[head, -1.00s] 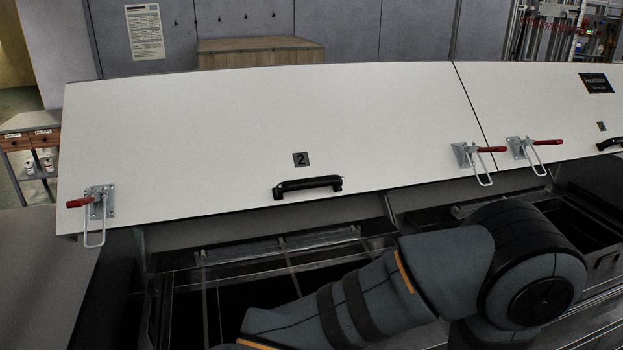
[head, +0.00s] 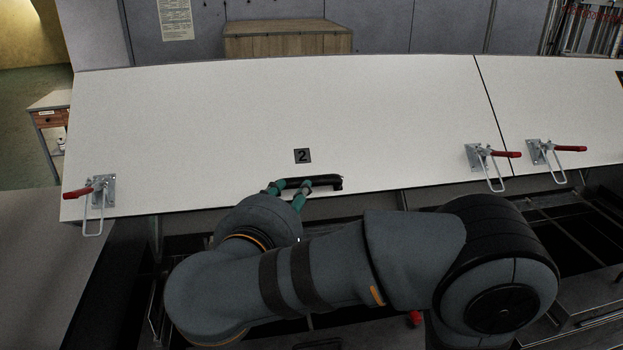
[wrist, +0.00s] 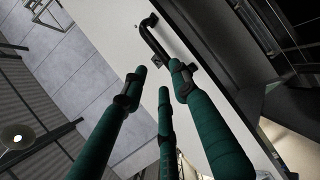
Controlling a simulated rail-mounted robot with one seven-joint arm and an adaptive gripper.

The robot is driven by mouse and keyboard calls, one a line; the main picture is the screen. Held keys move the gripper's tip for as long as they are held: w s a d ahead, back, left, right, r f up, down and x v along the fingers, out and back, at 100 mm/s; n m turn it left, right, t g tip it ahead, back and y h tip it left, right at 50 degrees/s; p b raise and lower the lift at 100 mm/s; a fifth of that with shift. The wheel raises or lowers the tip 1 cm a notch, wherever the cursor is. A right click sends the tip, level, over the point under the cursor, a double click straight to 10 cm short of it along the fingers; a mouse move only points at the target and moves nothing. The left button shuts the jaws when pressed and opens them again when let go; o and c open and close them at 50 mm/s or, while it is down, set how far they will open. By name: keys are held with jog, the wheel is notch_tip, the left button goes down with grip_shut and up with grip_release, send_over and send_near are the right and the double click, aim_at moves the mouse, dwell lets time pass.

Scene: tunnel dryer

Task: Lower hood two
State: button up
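Hood two (head: 400,110) is a white panel with a number 2 plate (head: 302,156); it stands raised and slopes over the dark dryer opening. Its black bar handle (head: 325,183) is near the lower edge. My gripper (head: 287,190) has green fingers at the handle's left part in the head view. In the wrist view the fingers (wrist: 157,76) are spread, with the near end of the handle (wrist: 152,40) at or between the tips. Contact cannot be told. My forearm hides part of the opening.
Toggle clamps with red grips sit at the hood's left corner (head: 99,192) and right corner (head: 487,160). A neighbouring hood (head: 560,100) adjoins on the right, with its own clamp (head: 545,152). A wooden box (head: 288,40) stands behind.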

aim_at(288, 168)
jog(key=p+x, duration=0.1)
jog(key=x, duration=0.5)
jog(key=p+x, duration=0.1)
jog(key=x, duration=0.2)
jog(key=shift+w+d+p, duration=0.1)
jog(key=shift+d+p, duration=0.2)
jog(key=shift+d, duration=0.1)
jog(key=shift+w+d+f, duration=0.15)
jog(key=shift+w+f, duration=0.05)
jog(key=shift+w, duration=0.35)
jog(key=shift+c, duration=1)
grip_shut()
jog(key=shift+s, duration=0.1)
